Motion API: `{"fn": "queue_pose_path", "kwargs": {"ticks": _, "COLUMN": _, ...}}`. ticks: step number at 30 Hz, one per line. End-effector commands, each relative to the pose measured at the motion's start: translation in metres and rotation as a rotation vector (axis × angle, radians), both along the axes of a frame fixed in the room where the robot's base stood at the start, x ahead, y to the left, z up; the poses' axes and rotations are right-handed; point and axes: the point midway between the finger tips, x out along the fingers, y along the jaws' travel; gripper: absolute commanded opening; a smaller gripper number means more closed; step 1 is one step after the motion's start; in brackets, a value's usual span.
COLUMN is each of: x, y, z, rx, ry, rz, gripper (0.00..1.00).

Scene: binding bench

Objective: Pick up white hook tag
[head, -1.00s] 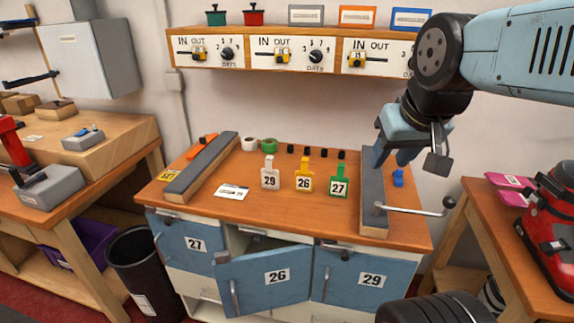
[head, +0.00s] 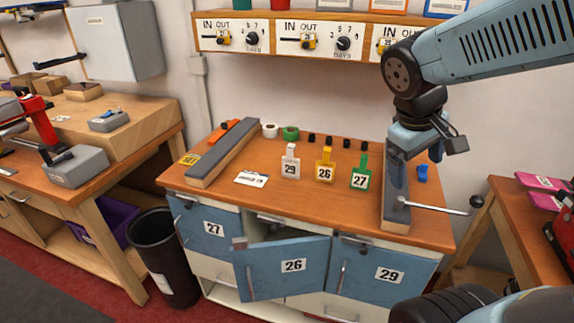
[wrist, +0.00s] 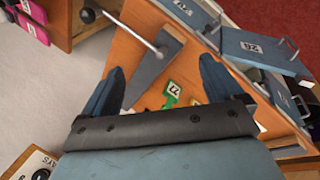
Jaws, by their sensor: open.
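The white hook tag (head: 290,163), marked 29, stands upright on the orange-brown bench top (head: 270,205). To its right stand the yellow tag (head: 325,173), marked 26, and the green tag (head: 360,175), marked 27. My gripper (wrist: 160,90) is open and empty in the wrist view, its two blue fingers well apart. In the head view it hangs above the right end of the bench, over the long grey bar (head: 396,190), right of and apart from the white tag. The green tag (wrist: 172,93) shows between the fingers in the wrist view.
A lever with a black knob (head: 476,201) sticks out right from the grey bar. A second grey bar (head: 222,150) and a white card (head: 251,179) lie to the left. Tape rolls (head: 290,132) stand behind. The blue door marked 26 (head: 290,268) hangs ajar.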

Motion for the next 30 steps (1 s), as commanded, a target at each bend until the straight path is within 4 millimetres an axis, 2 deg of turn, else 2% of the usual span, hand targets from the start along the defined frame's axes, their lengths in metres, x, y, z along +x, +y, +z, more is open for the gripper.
{"fn": "queue_pose_path", "kwargs": {"ticks": 3, "x": 0.015, "y": -0.001, "z": -0.016, "rx": -0.143, "ry": 0.107, "rz": 0.109, "gripper": 0.94}}
{"fn": "queue_pose_path", "kwargs": {"ticks": 10, "x": 0.048, "y": 0.003, "z": -0.037, "rx": -0.426, "ry": 0.268, "rz": 0.327, "gripper": 0.94}}
{"fn": "queue_pose_path", "kwargs": {"ticks": 17, "x": 0.089, "y": 0.024, "z": -0.055, "rx": -0.722, "ry": 0.382, "rz": 0.56, "gripper": 0.94}}
{"fn": "queue_pose_path", "kwargs": {"ticks": 23, "x": 0.125, "y": 0.059, "z": -0.075, "rx": -0.982, "ry": 0.44, "rz": 0.772, "gripper": 0.94}}
{"fn": "queue_pose_path", "kwargs": {"ticks": 30, "x": 0.162, "y": 0.123, "z": -0.108, "rx": -1.298, "ry": 0.451, "rz": 1.037, "gripper": 0.94}}
